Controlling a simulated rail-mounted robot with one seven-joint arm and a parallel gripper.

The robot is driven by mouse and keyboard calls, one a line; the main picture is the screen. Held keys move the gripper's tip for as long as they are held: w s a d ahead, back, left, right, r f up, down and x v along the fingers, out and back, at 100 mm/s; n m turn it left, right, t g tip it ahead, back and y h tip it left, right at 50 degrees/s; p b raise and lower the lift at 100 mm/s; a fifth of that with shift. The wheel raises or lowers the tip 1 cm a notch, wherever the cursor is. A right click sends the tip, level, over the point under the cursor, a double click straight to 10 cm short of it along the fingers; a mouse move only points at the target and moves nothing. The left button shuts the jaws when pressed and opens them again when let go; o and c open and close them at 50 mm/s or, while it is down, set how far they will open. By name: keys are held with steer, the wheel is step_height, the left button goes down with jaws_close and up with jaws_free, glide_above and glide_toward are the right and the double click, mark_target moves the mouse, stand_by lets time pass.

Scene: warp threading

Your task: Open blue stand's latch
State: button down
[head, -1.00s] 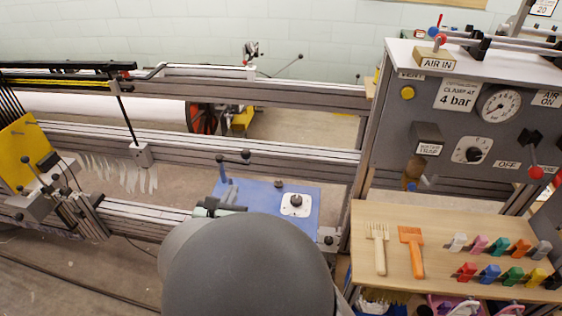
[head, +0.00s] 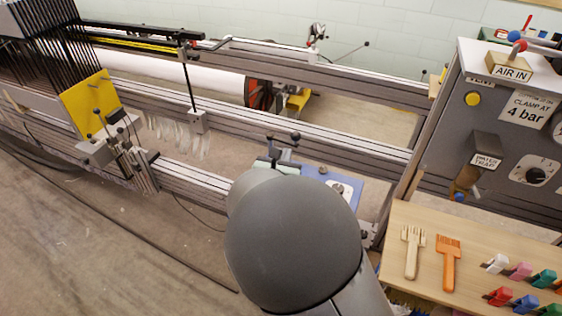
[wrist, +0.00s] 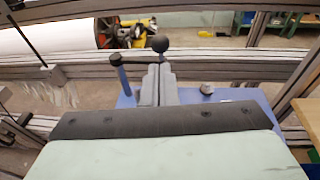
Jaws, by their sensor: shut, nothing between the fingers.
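The blue stand (head: 348,188) is a blue plate on the front rail, partly hidden by my arm in the head view. Its blue plate also shows in the wrist view (wrist: 245,97), with a blue post (wrist: 122,76) at left. A dark latch lever (wrist: 138,59) runs from the post's top to a black ball knob (wrist: 160,44); the lever also shows in the head view (head: 284,142). My gripper (wrist: 157,70) has its grey fingers together and empty, just below and in front of the knob. I cannot tell whether they touch the lever.
A yellow block (head: 90,105) and clamps stand at the left on the rails. A grey air panel (head: 510,130) stands at the right. Below it, a wooden shelf (head: 425,220) holds a pale comb, an orange comb and several coloured clips. Rails run behind the stand.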

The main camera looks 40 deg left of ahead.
mark_target(294, 139)
steer(key=p+x, duration=0.1)
steer(key=x, duration=0.5)
steer(key=shift+w+a, duration=0.1)
steer(key=shift+w, duration=0.3)
steer(key=shift+a+f, duration=0.1)
steer(key=shift+f, duration=0.05)
